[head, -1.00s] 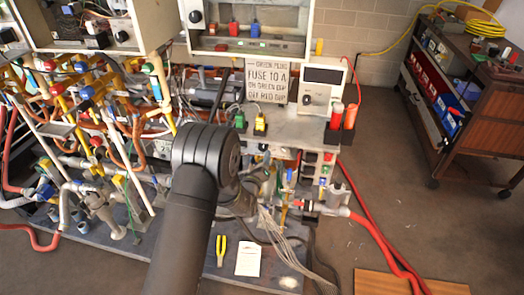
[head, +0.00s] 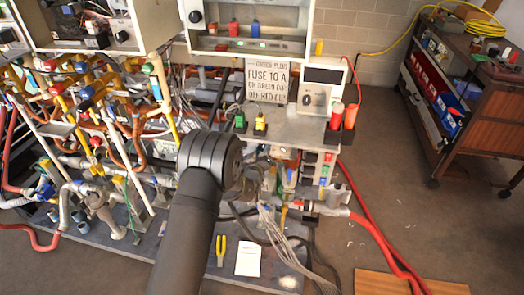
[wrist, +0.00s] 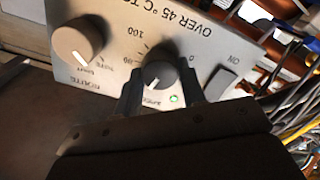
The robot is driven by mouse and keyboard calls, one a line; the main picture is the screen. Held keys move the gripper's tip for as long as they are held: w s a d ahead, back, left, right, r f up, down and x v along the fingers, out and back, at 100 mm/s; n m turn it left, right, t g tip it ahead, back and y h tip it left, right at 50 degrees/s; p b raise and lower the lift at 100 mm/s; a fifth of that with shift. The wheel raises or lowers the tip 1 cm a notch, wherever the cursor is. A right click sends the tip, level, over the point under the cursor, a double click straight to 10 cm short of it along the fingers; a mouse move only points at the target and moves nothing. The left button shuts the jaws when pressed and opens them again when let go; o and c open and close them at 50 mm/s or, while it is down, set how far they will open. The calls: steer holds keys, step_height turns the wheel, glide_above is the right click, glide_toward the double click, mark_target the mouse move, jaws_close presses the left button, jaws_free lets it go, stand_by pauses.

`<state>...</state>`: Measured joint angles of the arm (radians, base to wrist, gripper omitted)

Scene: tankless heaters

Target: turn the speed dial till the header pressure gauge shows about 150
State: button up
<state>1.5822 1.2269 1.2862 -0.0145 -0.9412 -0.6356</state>
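The speed dial (wrist: 159,76) is a dark round knob on a light grey panel in the wrist view. Its white mark points down and slightly left in the picture. My gripper (wrist: 161,82) has one finger on each side of this dial, very close to its rim. I cannot tell whether the fingers press on it. In the head view my arm hides the gripper and the dial. I cannot pick out a header pressure gauge with a readable needle in either view.
A larger beige knob (wrist: 78,40) is left of the dial, and a rocker switch (wrist: 219,84) is right of it. A green light (wrist: 174,98) glows near my right finger. Wires crowd the right side. Pipes and valves (head: 90,100) fill the head view's left; open floor lies right.

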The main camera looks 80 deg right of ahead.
steer(key=shift+m, duration=0.3)
steer(key=m, duration=0.3)
steer(key=shift+m, duration=2.1)
steer(key=shift+r, duration=0.1)
steer(key=o, duration=1)
steer(key=shift+a, duration=0.1)
